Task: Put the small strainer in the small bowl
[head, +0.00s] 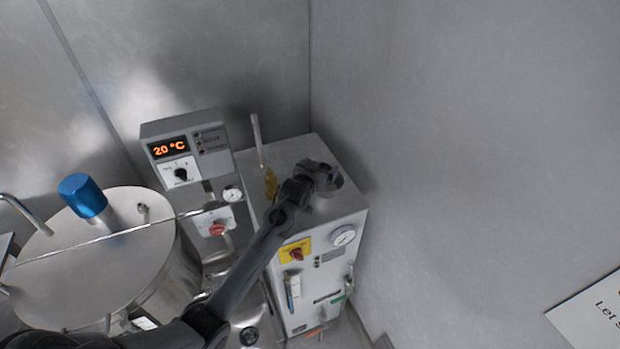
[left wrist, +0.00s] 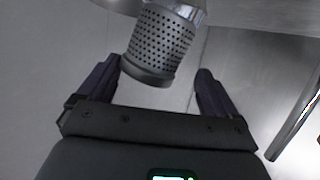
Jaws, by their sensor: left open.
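My left gripper (head: 320,176) is over the top of a white box-shaped machine. In the left wrist view my left gripper (left wrist: 158,70) is open, with one dark finger on each side of a grey perforated metal cylinder, which looks like the small strainer (left wrist: 160,42). The strainer's solid rim faces the gripper, and its far end meets a shiny metal part. I cannot tell whether the fingers touch it. I cannot make out the strainer in the head view. I do not see a small bowl for certain in either view. My right gripper is not in view.
The white machine (head: 345,215) has a gauge and a red knob on a yellow plate. Left of it stand a control box (head: 185,150) reading 20 °C and a large lidded steel vessel (head: 95,265) with a blue cap (head: 82,195). Metal walls close in behind and right.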

